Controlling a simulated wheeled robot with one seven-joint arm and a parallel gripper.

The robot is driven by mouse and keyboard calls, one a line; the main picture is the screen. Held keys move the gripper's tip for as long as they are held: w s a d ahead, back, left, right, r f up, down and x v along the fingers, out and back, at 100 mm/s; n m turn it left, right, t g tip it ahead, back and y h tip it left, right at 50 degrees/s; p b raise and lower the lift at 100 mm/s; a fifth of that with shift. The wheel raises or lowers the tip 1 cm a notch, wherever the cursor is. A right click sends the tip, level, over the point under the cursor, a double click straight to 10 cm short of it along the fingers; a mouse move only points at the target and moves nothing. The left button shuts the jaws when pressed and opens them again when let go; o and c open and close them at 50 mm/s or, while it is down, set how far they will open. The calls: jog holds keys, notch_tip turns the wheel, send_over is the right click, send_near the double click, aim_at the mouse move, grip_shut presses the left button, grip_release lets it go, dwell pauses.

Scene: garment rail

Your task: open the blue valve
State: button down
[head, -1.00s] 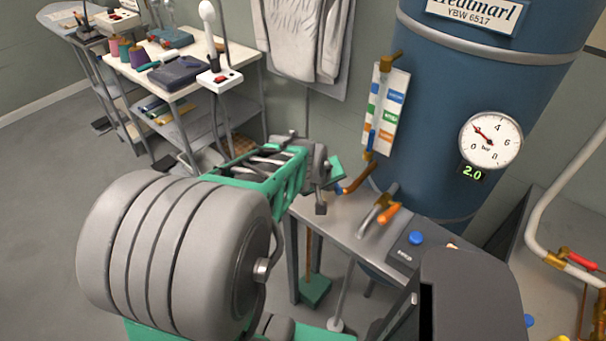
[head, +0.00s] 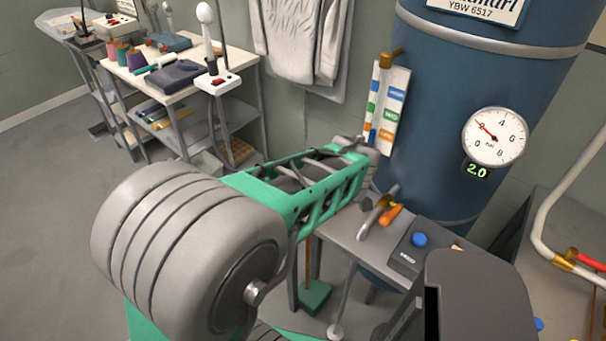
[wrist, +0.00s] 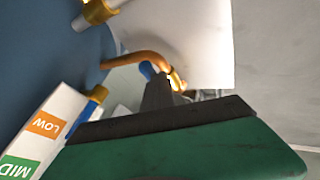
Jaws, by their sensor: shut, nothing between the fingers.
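In the wrist view, a small blue handle (wrist: 146,70), which looks like the blue valve, sits by a bent copper pipe (wrist: 150,57) and a brass fitting (wrist: 177,80). My gripper (wrist: 159,90) is shut and empty. Its dark fingertips appear just below the blue handle and overlap the fitting in the picture; I cannot tell whether they touch. Most of the handle is hidden behind the fingers.
A blue tank (head: 440,120) carries a level gauge (head: 388,108) and a round pressure dial (head: 496,137), with 2.0 on its display. An orange-handled tap (head: 389,215) and a box with a blue button (head: 419,240) are by the bench (head: 345,238). A cart (head: 150,80) stands left.

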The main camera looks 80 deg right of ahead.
dwell(0.3)
jog(key=w+a+f+v, duration=0.1)
jog(key=a+v, duration=0.1)
jog(key=v, duration=1)
jog(key=shift+w, duration=0.2)
jog(key=shift+a+r, duration=0.1)
jog(key=shift+a, duration=0.05)
jog(key=w+a+f+n+t+y, duration=0.15)
jog(key=w+a, duration=0.25)
jog(key=w, duration=0.9)
jog(key=w+a+f+n+t+y, duration=0.1)
jog(key=w+a+f+n+y, duration=0.2)
jog(key=w, duration=0.9)
jog(key=w+a+f+n+y, duration=0.1)
jog(key=w+a, duration=0.3)
jog(key=a, duration=0.3)
jog(key=w+a+f+n+y, duration=0.1)
jog(key=w+a+f, duration=0.1)
jog(key=w+a, duration=0.45)
jog(key=a+r, duration=0.1)
jog(key=a, duration=1.5)
jog(key=shift+s, duration=0.15)
